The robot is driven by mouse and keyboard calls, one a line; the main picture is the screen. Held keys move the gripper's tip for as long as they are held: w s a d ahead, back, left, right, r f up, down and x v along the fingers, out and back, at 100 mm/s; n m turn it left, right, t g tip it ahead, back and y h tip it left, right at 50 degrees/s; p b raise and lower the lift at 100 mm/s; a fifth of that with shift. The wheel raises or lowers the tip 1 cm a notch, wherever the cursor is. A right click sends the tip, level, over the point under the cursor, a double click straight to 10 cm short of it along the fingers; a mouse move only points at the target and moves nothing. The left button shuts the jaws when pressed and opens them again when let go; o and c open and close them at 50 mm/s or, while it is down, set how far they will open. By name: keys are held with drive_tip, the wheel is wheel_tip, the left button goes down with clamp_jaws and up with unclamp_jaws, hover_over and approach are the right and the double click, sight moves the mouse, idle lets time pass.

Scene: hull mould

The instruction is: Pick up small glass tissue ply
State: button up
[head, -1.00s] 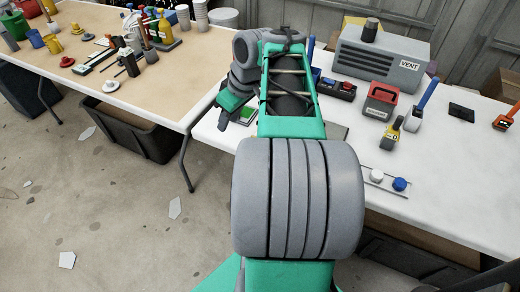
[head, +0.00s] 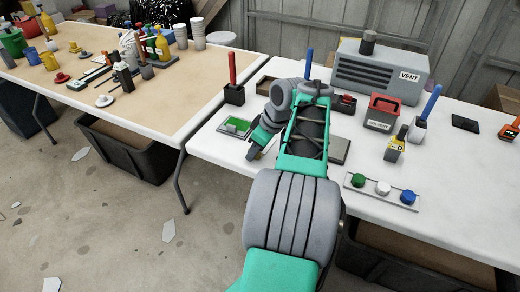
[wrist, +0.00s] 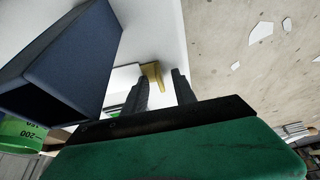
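My gripper (head: 252,154) is low over the front left part of the white table, beside a small tray with a green patch (head: 236,127). In the wrist view my gripper (wrist: 160,94) has its two dark fingers apart, with nothing seen held between them. Beyond the fingers lie a pale flat piece (wrist: 123,77) and a tan strip (wrist: 154,76) on the white surface. I cannot tell whether either is the small glass tissue ply. No piece is clearly that ply in the head view, where my arm hides part of the table.
A dark blue-grey block (wrist: 75,55) stands close left of the fingers in the wrist view.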

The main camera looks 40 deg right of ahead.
clamp_jaws()
idle(0.6)
